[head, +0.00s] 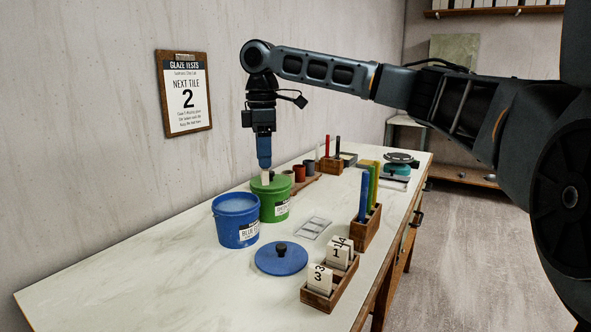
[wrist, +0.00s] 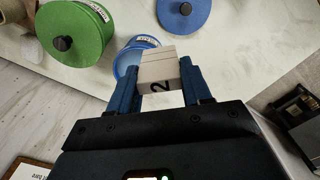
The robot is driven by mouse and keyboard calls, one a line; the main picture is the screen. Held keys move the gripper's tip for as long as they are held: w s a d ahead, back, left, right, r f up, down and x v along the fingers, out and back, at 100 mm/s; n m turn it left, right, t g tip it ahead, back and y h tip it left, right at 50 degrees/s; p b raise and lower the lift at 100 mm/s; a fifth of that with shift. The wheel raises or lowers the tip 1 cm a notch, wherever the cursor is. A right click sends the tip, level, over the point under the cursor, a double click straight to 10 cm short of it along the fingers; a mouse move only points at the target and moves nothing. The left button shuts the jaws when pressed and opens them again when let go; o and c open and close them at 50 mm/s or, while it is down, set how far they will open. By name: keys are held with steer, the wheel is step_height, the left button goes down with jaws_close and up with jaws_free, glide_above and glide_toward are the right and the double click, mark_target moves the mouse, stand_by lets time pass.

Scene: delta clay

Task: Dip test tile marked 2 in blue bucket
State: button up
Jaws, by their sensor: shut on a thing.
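My gripper (head: 265,164) is shut on a pale tile (wrist: 160,70), and a black 2 shows on the tile in the wrist view. The open blue bucket (head: 237,228) stands near the wall side of the counter. Its lid (head: 281,260), blue with a dark knob, lies flat in front of it. In the head view the tile hangs in line with the green bucket's lid, up and right of the blue bucket. In the wrist view the blue bucket (wrist: 128,60) is partly hidden behind the tile. The tile's height above the buckets is hard to tell.
The lidded green bucket (head: 274,207) stands close behind the blue one. A wooden rack (head: 322,298) holds tiles marked 1, 3 and 4. A wooden block (head: 365,235) with coloured sticks is at the right edge. A clipboard (head: 206,128) on the wall reads "Next tile 2".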

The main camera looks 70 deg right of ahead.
steer(key=w+d+f+m+p, duration=0.2)
steer(key=w+f+m+p, duration=0.1)
steer(key=w+m, duration=0.55)
step_height(320, 180, down, 9)
steer(key=b, duration=0.3)
steer(key=shift+w+a, duration=0.25)
steer(key=shift+w, duration=0.2)
steer(key=shift+p, duration=0.45)
stand_by(0.6)
steer(key=shift+f+p, duration=0.45)
steer(key=shift+p, duration=0.3)
stand_by(1.4)
steer(key=shift+r, duration=0.1)
stand_by(1.0)
step_height(320, 180, up, 8)
steer(key=p, duration=0.7)
steer(key=shift+f, duration=0.25)
